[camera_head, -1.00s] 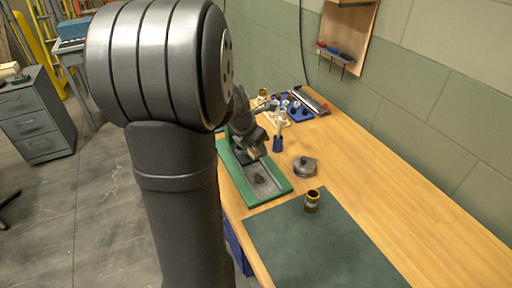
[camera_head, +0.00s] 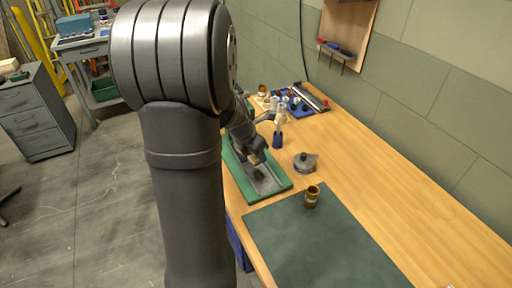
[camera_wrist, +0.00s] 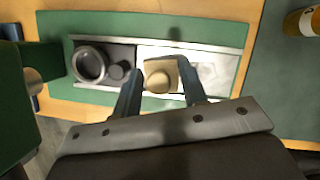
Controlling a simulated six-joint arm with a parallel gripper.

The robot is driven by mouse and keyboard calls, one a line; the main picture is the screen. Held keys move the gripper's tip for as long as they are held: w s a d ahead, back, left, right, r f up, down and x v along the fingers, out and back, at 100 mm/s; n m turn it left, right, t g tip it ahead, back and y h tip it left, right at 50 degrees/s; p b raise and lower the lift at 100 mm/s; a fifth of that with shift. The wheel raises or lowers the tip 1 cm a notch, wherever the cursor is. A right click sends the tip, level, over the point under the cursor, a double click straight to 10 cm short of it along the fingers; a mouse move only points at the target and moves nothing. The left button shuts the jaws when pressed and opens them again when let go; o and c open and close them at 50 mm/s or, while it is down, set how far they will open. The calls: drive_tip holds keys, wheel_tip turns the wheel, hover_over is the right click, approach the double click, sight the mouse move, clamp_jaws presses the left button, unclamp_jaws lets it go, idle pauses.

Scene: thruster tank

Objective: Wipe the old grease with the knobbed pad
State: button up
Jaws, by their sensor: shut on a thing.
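The knobbed pad (camera_wrist: 158,58) is a pale block with a round tan knob (camera_wrist: 158,76). My gripper (camera_wrist: 160,84) is shut on the knob, one blue-grey finger on each side. The pad lies over the middle of a grey metal channel in a green base (camera_wrist: 205,29); I cannot tell how firmly it touches. To the pad's right, the channel floor shows a pale, smeared patch (camera_wrist: 214,74), possibly grease. In the head view, my gripper (camera_head: 255,158) is over the green base (camera_head: 279,190), and the pad is mostly hidden.
A ring-shaped part (camera_wrist: 90,65) and a small dark round part sit at the channel's left end. A brown jar (camera_head: 312,197) stands on the green mat (camera_head: 320,250). A grey lidded pot (camera_head: 305,163) and blue bottle (camera_head: 278,139) are nearby. The bench's right side is clear.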

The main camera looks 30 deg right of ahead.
sight(253, 157)
drive_tip(key=shift+f, duration=0.9)
wheel_tip(253, 157, down, 2)
drive_tip(key=shift+f, duration=0.1)
drive_tip(key=shift+s, duration=0.9)
drive_tip(key=shift+c, duration=0.5)
drive_tip(key=shift+s, duration=3.35)
drive_tip(key=w, duration=0.4)
drive_tip(key=shift+r, duration=0.2)
drive_tip(key=shift+w+f, duration=0.2)
drive_tip(key=shift+w, duration=0.25)
drive_tip(key=shift+w+r, duration=0.15)
drive_tip(key=shift+w, duration=1.7)
drive_tip(key=shift+r, duration=4.05)
drive_tip(key=shift+s, duration=0.1)
